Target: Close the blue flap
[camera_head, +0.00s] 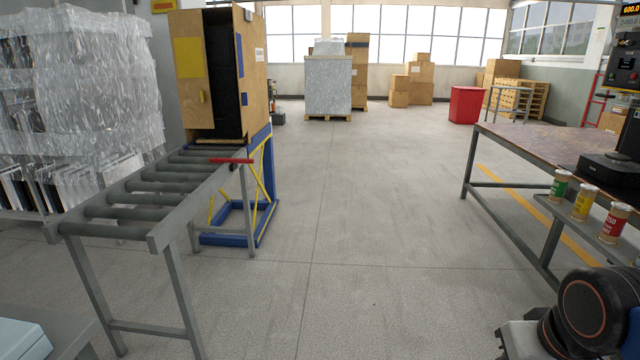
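A wooden box (258,80) stands on a blue frame at the far end of the roller conveyor, left of centre. Its left front panel (187,85) carries a yellow square and a small yellow handle. Right of that is a tall dark opening (222,50). A narrow panel with a blue patch (240,55) stands at the opening's right edge, seen nearly edge-on; it looks like the blue flap, standing open, but its exact angle is hard to tell. A black round link of my arm shows at bottom right. My gripper is not in view.
The roller conveyor (165,187), with a red bar (232,161) near the box, fills the left foreground. A workbench (530,138) with a shelf of cans (583,203) stands at right. The floor (375,180) between them is clear. Cartons and a red bin (466,105) are farther back.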

